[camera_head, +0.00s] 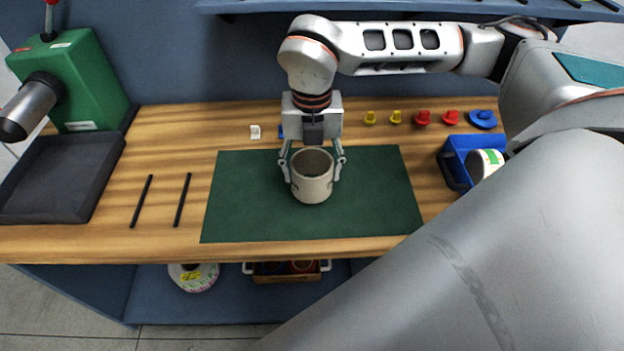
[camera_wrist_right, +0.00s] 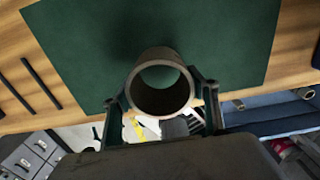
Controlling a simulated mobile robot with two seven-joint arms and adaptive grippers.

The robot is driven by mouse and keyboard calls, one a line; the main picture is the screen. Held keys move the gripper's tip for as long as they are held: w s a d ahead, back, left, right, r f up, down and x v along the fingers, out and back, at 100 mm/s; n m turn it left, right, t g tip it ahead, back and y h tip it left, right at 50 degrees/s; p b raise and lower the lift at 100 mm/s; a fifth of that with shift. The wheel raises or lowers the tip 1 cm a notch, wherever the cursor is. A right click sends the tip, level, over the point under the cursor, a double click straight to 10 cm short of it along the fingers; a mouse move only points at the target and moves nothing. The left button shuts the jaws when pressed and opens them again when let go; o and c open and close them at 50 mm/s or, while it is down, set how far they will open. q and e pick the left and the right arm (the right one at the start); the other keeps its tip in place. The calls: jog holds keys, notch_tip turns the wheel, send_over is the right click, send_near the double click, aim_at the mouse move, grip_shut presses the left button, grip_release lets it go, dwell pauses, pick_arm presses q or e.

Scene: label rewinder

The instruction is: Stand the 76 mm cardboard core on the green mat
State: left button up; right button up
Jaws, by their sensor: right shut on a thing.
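The cardboard core (camera_head: 312,184) is a short, wide tan tube, upright with its open end up. It is over the middle of the green mat (camera_head: 245,215). My right gripper (camera_head: 312,168) comes from behind and above, with one finger on each side of the core, shut on it. In the right wrist view the core (camera_wrist_right: 160,62) sits between the fingertips of my right gripper (camera_wrist_right: 160,95), with the green mat (camera_wrist_right: 100,45) beyond it. I cannot tell whether its lower rim touches the mat. My left gripper is not in view.
A green machine (camera_head: 75,75) and a dark tray (camera_head: 50,180) stand at the left, beside two black rods (camera_head: 182,200). Several yellow and red pieces (camera_head: 423,118) and a blue disc (camera_head: 482,119) line the back right. A blue holder (camera_head: 455,150) with a label roll (camera_head: 485,163) is at the right.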

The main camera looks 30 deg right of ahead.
jog(key=shift+f, duration=1.95)
jog(key=shift+f, duration=0.2)
jog(key=o, duration=1.1)
jog(key=shift+o, duration=0.2)
notch_tip(320, 180, up, 12)
jog(key=shift+r, duration=0.25)
